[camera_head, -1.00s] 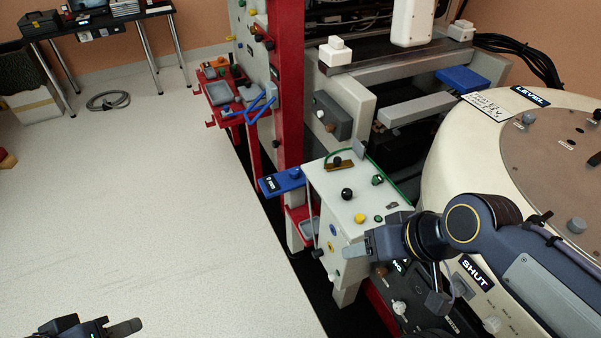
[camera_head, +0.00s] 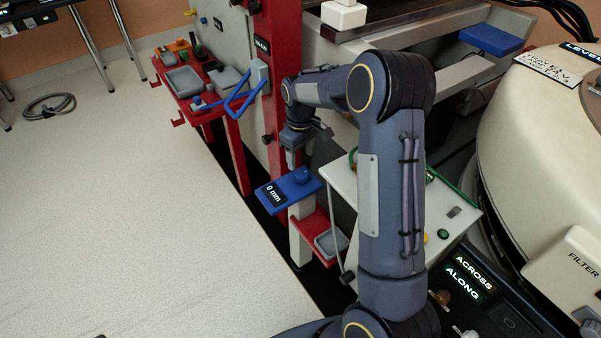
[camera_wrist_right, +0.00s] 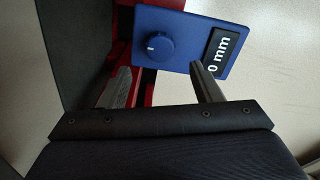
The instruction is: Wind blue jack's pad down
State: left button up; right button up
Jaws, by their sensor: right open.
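The blue jack (camera_head: 290,190) stands beside the red post, with a blue top plate, a round blue knob (camera_head: 301,175) and a display reading "0 mm". In the right wrist view the knob (camera_wrist_right: 153,47) has a white mark and sits beyond my fingertips. My right gripper (camera_head: 293,158) is open and empty just above and behind the knob in the head view. In the wrist view its two fingers (camera_wrist_right: 160,78) are apart, with the knob between their directions and not touched. The jack's pad cannot be made out. My left gripper is out of view.
A red shelf with a grey tray (camera_head: 183,82) and a blue bent handle (camera_head: 238,104) are left of the red post (camera_head: 283,60). A white box (camera_head: 345,185) stands right of the jack. A lower red tray (camera_head: 325,235) is close below.

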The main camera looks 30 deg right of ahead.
aim_at(300, 173)
notch_tip(300, 173, down, 6)
jog(key=shift+f+b, duration=0.15)
jog(key=shift+b, duration=0.25)
jog(key=shift+c, duration=0.3)
jog(key=c, duration=0.9)
